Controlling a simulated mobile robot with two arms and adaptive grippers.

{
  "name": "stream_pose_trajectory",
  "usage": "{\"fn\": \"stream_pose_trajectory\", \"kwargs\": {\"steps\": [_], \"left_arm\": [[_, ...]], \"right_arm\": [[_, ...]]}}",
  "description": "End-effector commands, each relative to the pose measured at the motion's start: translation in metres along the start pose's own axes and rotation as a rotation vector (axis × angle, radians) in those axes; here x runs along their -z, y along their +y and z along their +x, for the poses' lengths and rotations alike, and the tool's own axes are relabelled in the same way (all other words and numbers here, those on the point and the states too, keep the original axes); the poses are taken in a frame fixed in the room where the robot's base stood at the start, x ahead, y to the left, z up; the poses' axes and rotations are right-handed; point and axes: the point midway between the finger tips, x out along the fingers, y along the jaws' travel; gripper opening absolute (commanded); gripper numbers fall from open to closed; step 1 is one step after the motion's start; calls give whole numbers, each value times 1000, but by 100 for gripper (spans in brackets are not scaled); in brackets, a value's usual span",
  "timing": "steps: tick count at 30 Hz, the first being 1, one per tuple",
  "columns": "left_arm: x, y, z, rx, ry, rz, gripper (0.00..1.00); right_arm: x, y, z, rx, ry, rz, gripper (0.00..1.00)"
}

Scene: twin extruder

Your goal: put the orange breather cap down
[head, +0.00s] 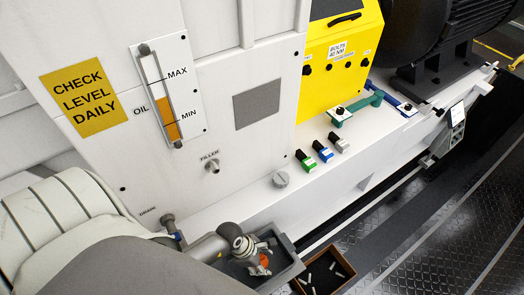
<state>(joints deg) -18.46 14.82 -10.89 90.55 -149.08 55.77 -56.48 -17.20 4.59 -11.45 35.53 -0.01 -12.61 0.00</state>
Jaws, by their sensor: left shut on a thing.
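The orange breather cap (264,260) shows as a small orange patch at the fingers of my left gripper (258,252), at the bottom centre of the head view. My left gripper is shut on it, over the inside of a grey tray (290,268). The fingers and arm hide much of the cap. I cannot tell whether the cap touches the tray floor. The filler port (212,166) on the white panel stands open, with a short metal neck. My right gripper is not in view.
A brown box (338,264) with white pieces stands right of the tray. On the white ledge are a round grey cap (281,179) and green (306,162), blue (323,152) and grey (339,143) small items. An oil sight gauge (160,95) sticks out of the panel.

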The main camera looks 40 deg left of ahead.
Motion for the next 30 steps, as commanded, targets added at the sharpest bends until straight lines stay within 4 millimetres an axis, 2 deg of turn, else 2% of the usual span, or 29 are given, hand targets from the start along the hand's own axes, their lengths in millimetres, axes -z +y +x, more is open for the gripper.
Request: {"fn": "stream_pose_trajectory", "kwargs": {"steps": [13, 14, 15, 30], "left_arm": [[2, 0, 7, 1, 0, 1, 19], [2, 0, 6, 1, 0, 0, 51], [2, -1, 6, 2, 0, 0, 56], [3, -1, 3, 3, 4, -1, 56]], "right_arm": [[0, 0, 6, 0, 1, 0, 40], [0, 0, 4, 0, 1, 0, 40], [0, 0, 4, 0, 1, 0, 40], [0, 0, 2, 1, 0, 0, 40]]}}
